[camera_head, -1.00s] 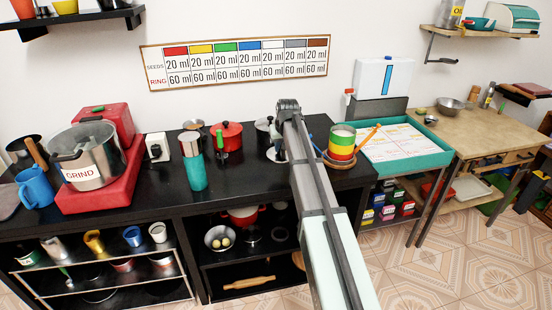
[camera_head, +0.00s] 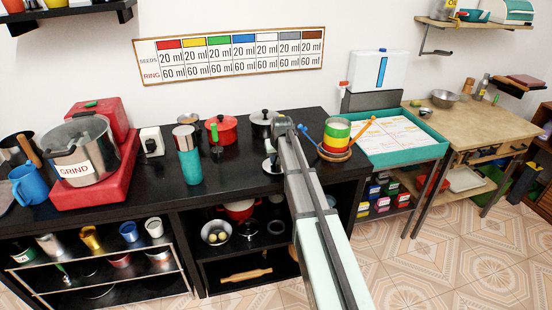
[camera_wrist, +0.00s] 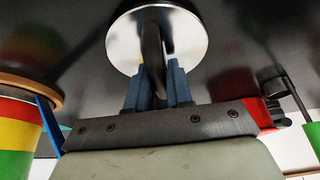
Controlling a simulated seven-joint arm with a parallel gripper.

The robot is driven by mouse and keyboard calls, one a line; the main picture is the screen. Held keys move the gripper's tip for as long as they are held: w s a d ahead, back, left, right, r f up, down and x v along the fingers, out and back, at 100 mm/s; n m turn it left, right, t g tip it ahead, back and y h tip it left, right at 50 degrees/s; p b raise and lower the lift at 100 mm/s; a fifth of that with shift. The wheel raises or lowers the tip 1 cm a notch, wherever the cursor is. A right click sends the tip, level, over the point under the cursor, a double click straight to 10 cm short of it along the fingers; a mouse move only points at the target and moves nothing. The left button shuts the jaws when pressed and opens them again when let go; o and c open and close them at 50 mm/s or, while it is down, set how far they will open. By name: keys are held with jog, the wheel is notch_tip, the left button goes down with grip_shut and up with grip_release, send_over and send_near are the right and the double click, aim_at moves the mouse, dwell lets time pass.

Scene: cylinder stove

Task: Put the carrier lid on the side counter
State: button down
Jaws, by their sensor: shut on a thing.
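The carrier lid is a shiny silver disc with a black handle; it shows in the wrist view (camera_wrist: 123,42) and, partly hidden by my arm, in the head view (camera_head: 267,167). My gripper (camera_wrist: 158,78) has its blue fingers shut on the lid's handle. The lid is at the black counter (camera_head: 240,179), left of the carrier; I cannot tell whether it touches the top. The carrier (camera_head: 336,137) is a striped green, yellow and red stack on a round wooden base, with a blue and an orange stick slanting out beside it.
A wooden-topped counter (camera_head: 480,128) at right has a metal bowl (camera_head: 445,98) and bottles at its back, with bare wood in front. A teal tray table (camera_head: 400,155) stands between.

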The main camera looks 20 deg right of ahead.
jog(key=shift+f, duration=0.1)
jog(key=c, duration=1)
grip_release()
jog(key=v, duration=1.2)
